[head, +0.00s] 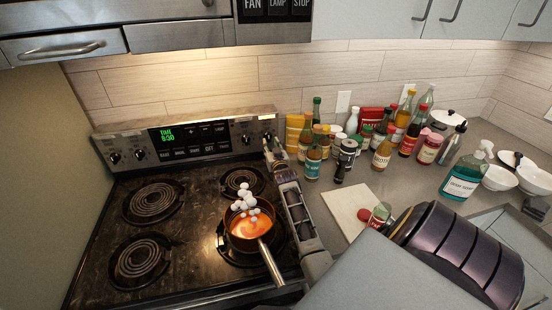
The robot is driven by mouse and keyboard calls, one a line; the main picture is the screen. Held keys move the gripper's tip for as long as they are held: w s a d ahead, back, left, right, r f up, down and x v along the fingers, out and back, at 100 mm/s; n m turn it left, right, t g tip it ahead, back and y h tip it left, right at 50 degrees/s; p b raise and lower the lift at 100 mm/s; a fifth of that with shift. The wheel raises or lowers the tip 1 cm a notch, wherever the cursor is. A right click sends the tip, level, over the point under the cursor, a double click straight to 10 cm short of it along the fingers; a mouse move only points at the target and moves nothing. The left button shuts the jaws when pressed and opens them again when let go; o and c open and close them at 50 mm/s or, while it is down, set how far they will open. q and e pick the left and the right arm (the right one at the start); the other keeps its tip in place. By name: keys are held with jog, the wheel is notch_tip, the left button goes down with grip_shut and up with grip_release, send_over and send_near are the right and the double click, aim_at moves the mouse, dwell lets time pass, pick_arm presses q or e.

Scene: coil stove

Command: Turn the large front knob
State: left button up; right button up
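The coil stove has a back panel (188,139) with a green clock and knobs at both ends. Two dark knobs are at the left end, the outer knob (114,157) and the inner knob (140,154). At the right end, one knob (246,139) shows clear of my gripper. My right gripper (270,147) is at the far right end of the panel, over or beside the outermost knob there, which it largely hides. Whether its fingers touch or grip that knob is too small to tell. My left gripper is out of view.
A pan (248,230) with orange-red contents stands on the right front burner, handle toward me, with white round pieces above it. The other coils are bare. Several bottles and jars (381,152) crowd the counter right of my arm, behind a cutting board (349,208).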

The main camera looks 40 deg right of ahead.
jog(key=v, duration=0.8)
jog(key=shift+s+a, duration=0.2)
jog(key=shift+s, duration=0.15)
